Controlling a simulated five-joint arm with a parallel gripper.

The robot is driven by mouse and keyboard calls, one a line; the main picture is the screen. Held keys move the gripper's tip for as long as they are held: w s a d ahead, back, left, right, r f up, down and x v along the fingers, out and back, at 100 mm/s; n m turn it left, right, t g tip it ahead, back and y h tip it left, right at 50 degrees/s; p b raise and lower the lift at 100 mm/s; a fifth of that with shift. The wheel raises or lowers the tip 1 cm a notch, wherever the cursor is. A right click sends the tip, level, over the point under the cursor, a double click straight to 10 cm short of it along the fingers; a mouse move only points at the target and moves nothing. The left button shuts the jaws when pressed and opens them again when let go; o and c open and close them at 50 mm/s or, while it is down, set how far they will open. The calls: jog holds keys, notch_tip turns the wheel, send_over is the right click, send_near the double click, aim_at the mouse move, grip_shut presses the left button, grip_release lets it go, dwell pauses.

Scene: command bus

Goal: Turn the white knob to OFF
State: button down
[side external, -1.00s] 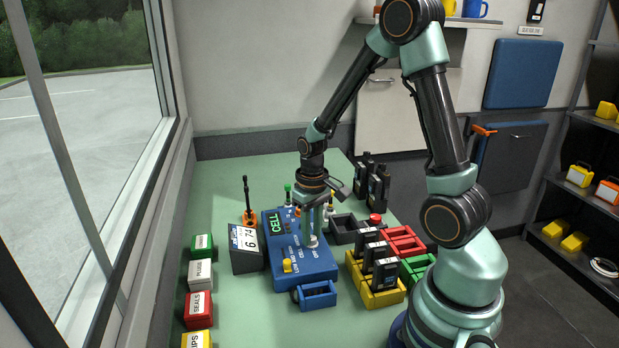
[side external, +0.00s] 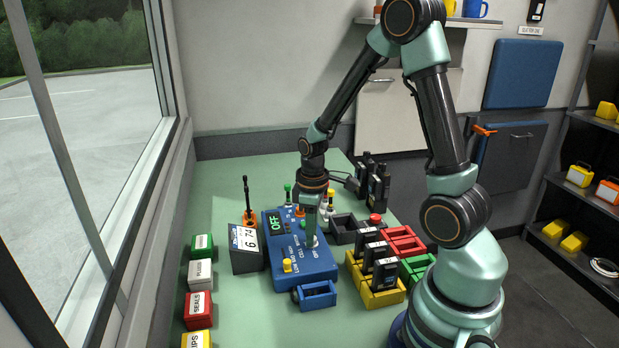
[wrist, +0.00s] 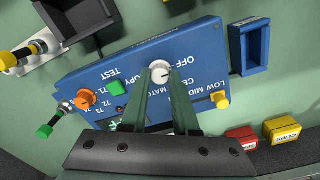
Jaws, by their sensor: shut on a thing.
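The white knob (wrist: 159,70) stands on the blue panel box (side external: 318,270), with printed labels such as OFF, CELL and COPY around it. My gripper (side external: 311,236) points straight down over the panel and is shut on the knob, one finger on each side in the wrist view. The display (side external: 277,223) on the panel reads OFF in green. The knob's pointer mark is too small to read surely. In the side view my fingers partly hide the knob.
A yellow knob (side external: 287,265) sits on the panel near the front. A blue open holder (side external: 315,295) is in front. Yellow (side external: 383,297), red and green trays stand to the right.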

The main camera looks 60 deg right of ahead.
jog(key=shift+a, duration=0.1)
jog(key=c, duration=0.7)
grip_release()
jog(key=shift+r, duration=0.1)
notch_tip(320, 180, up, 12)
jog(key=shift+s+f, duration=0.1)
jog(key=s+a+r+m+t, duration=0.1)
jog(key=a+r, duration=0.1)
jog(key=a, duration=0.1)
jog(key=s+a+r+m+t, duration=0.1)
jog(key=a+r+t, duration=0.1)
jog(key=a+r, duration=0.1)
jog(key=s+a+r+m+t, duration=0.1)
jog(key=a+r+t, duration=0.1)
jog(key=a, duration=0.3)
jog(key=shift+s+a+r+m, duration=0.1)
jog(key=shift+s+r+m, duration=0.25)
jog(key=shift+r+m, duration=0.05)
